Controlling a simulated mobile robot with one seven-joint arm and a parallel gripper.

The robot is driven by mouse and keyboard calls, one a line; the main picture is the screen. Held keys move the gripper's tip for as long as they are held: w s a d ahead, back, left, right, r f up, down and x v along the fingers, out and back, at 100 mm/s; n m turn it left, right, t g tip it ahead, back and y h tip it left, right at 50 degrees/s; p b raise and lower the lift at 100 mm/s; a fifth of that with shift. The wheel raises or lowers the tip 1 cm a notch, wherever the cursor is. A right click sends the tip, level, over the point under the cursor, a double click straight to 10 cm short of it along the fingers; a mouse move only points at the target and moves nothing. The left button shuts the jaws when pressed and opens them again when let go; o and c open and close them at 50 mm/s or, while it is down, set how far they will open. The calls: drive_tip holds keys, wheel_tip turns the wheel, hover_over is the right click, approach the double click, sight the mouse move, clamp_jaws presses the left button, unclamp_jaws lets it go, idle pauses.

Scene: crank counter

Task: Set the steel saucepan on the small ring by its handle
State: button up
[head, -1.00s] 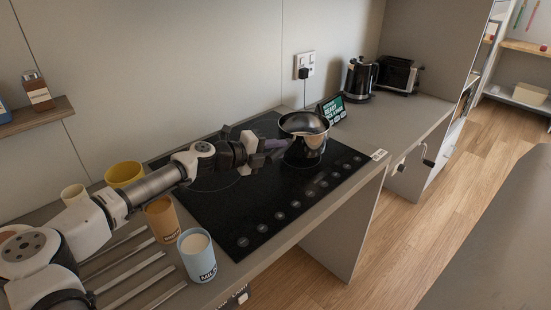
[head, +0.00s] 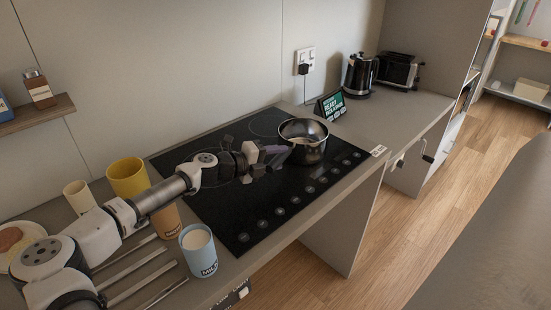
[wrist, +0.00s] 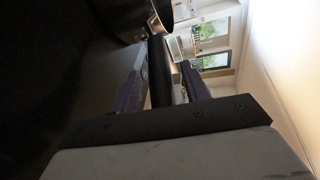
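The steel saucepan (head: 304,146) stands upright on the right part of the black hob (head: 240,213), its base appearing to rest on the glass. Any ring directly beneath it is hidden. Its dark handle points left toward my gripper (head: 279,155). In the wrist view the handle (wrist: 160,72) runs between the two purple fingers of my gripper (wrist: 165,82). The fingers look spread, with a gap showing between the handle and the right finger. The pan's wall (wrist: 125,16) shows at the top of that view.
A ring outline (head: 268,122) shows behind the pan. A small display (head: 331,107), kettle (head: 359,76) and toaster (head: 399,71) stand to the right. A blue milk cup (head: 198,252), a yellow cup (head: 127,176) and several metal strips lie left of the hob.

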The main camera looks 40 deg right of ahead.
drive_tip(key=shift+r, duration=0.15)
drive_tip(key=shift+w+a, duration=0.15)
drive_tip(key=shift+a, duration=0.15)
drive_tip(key=b+v, duration=0.4)
drive_tip(key=v, duration=0.7)
drive_tip(key=shift+a+b, duration=0.2)
drive_tip(key=shift+b, duration=0.15)
idle(0.6)
